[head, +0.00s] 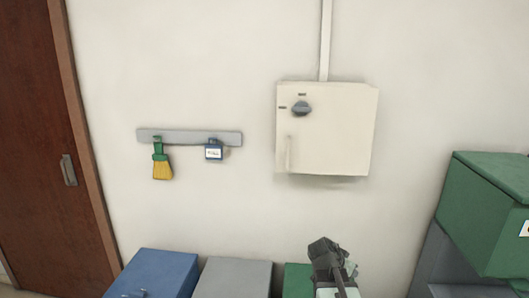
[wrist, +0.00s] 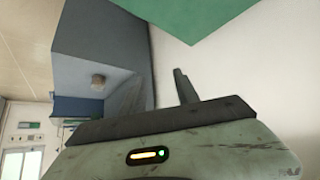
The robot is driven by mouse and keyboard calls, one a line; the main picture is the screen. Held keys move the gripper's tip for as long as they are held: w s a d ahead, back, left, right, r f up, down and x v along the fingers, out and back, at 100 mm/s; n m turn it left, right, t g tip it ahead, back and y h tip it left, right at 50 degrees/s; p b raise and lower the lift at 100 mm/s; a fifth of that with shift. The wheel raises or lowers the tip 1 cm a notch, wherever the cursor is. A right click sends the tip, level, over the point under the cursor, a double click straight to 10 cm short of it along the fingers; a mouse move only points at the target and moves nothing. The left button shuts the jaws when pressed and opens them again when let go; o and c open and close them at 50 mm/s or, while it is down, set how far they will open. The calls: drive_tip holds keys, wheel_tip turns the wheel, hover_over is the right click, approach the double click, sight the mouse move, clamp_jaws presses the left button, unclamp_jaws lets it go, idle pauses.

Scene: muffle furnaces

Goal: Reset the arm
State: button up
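My arm rises from the bottom edge of the head view, right of centre. The dark end of my gripper (head: 325,250) is in front of the pale wall, below the cream wall box. In the wrist view, my gripper (wrist: 185,88) shows a dark bar and one narrow dark finger pointing up. A second finger cannot be made out, so its opening is unclear. Nothing is seen held in it.
A cream wall box (head: 335,130) with a grey knob hangs above my gripper. Blue (head: 155,272), grey (head: 235,278) and green (head: 297,280) boxes stand low; a large green box (head: 480,215) is right.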

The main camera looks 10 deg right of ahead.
drive_tip(key=s+a+f+n+g+y, duration=0.2)
drive_tip(key=s+a+n, duration=0.3)
drive_tip(key=a, duration=0.6)
drive_tip(key=s+a+f+n+g+y, duration=0.2)
drive_tip(key=s+a+f+n+y, duration=0.2)
drive_tip(key=a, duration=0.7)
drive_tip(key=shift+s+a+f+n+y, duration=0.15)
drive_tip(key=shift+s+a+n+y, duration=0.1)
drive_tip(key=shift+s+n+y, duration=0.6)
drive_tip(key=shift+w, duration=0.15)
